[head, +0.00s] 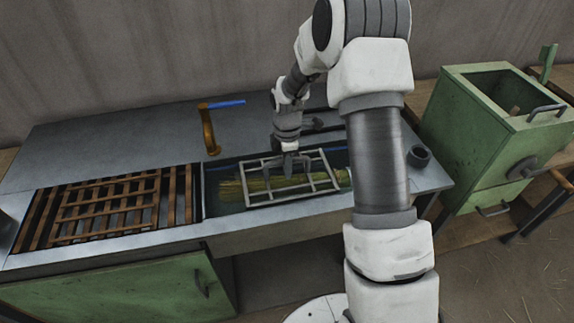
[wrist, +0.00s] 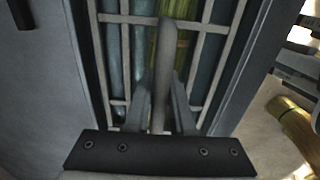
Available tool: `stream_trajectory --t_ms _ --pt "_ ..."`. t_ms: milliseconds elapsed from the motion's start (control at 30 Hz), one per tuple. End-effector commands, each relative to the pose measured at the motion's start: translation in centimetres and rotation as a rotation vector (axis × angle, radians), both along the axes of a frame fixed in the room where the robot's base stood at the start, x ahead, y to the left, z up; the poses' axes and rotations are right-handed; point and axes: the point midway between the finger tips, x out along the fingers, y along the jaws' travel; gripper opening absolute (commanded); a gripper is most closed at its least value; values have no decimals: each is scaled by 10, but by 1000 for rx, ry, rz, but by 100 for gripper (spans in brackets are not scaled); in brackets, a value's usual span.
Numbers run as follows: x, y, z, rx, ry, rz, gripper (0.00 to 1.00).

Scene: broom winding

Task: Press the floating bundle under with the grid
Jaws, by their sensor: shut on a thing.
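The grid (head: 292,197), a pale metal frame with crossbars, lies over the sink basin (head: 226,208). It also shows in the wrist view (wrist: 202,29). My gripper (head: 288,170) is shut on the grid's upright handle, seen between the fingers in the wrist view (wrist: 160,118). The bundle (head: 229,190), yellow-green straw, lies lengthwise in the basin beneath the grid. Its ends stick out past the grid at left and right. It shows between the bars in the wrist view (wrist: 183,45). Whether the bundle is under water, or touches the grid, I cannot tell.
A brown slatted wooden rack (head: 112,207) fills the counter left of the basin. A brass tap (head: 209,132) with a blue lever stands behind. A green box with an open top (head: 483,125) stands at the right.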

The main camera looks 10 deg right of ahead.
Motion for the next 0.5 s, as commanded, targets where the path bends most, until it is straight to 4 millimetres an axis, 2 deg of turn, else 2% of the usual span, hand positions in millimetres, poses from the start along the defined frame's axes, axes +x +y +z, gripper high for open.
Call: stream_trajectory --t_ms 500 --pt "1 0 -34 0 -2 0 0"
